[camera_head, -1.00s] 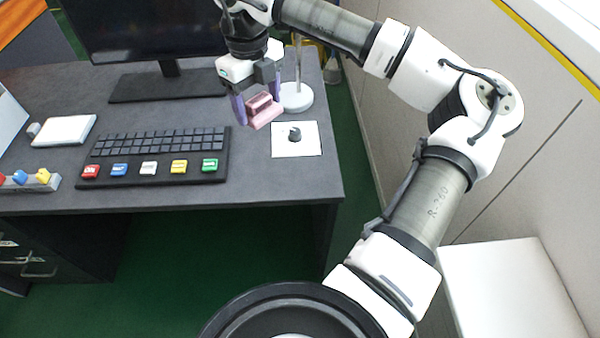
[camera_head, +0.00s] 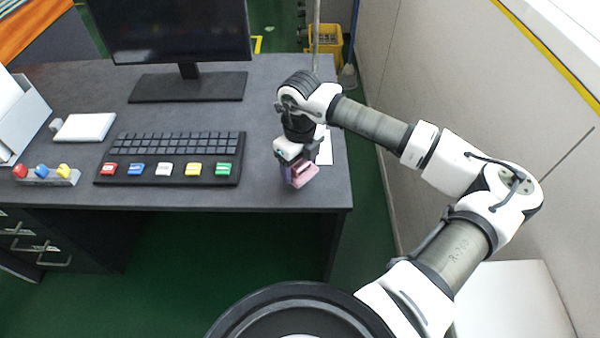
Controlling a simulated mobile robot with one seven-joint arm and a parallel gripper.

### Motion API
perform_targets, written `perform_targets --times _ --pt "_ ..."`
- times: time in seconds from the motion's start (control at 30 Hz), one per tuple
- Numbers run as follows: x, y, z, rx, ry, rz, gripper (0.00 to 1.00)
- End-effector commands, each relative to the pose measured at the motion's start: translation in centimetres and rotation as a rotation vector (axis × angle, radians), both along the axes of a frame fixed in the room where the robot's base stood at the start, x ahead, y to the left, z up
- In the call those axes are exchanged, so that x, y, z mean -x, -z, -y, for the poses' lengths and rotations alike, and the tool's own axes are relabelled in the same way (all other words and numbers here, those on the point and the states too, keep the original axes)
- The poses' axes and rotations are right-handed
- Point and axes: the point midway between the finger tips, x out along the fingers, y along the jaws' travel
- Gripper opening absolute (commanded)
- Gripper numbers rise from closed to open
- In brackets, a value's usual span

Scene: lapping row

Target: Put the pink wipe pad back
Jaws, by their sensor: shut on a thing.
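The pink wipe pad (camera_head: 304,175) is between the fingers of my gripper (camera_head: 296,176), near the right front part of the dark desk (camera_head: 265,190). My gripper is shut on the pad and points down. I cannot tell whether the pad touches the desk top. A white square plate (camera_head: 325,150) lies behind my gripper and is mostly hidden by it.
A black keyboard with coloured keys (camera_head: 170,158) lies left of my gripper. A monitor (camera_head: 170,30) stands behind it. A white box (camera_head: 84,127) and a small block with coloured knobs (camera_head: 46,174) are further left. The right wall (camera_head: 480,90) is close to my arm.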

Motion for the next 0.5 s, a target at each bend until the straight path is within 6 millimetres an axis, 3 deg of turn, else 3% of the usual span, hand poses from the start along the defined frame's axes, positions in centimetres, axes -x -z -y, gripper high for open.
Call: perform_targets --times 0.33,0.5 --pt "0.0 4.1 0.0 -0.001 0.0 -0.003 0.34" --pt "0.0 4.8 0.0 -0.001 -0.001 0.001 0.34"
